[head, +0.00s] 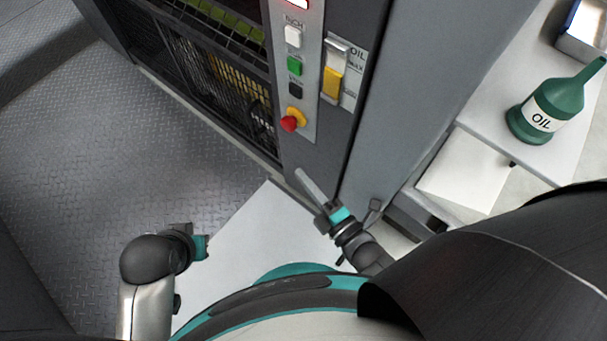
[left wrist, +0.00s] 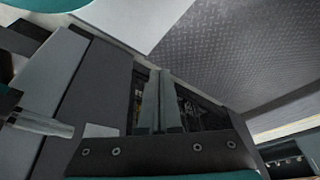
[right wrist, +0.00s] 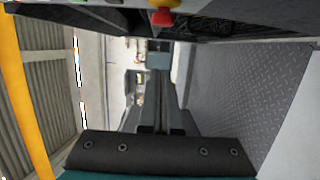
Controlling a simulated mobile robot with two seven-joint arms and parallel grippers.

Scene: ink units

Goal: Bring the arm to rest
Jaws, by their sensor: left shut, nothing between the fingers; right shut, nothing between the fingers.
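My right gripper (head: 302,178) shows in the head view in front of the grey machine's lower panel. Its fingers are together and hold nothing; they also show in the right wrist view (right wrist: 159,80). My left gripper (left wrist: 160,78) shows in the left wrist view with its two fingers together and empty. In the head view my left arm stands at the lower left over the floor, with the fingers not clearly visible.
The grey machine (head: 405,90) carries a button panel with a red stop knob (head: 289,123) and a yellow oil gauge (head: 333,82). A green oil bottle (head: 553,108) stands on a pale surface at right. Tread-plate floor (head: 90,150) is clear at left.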

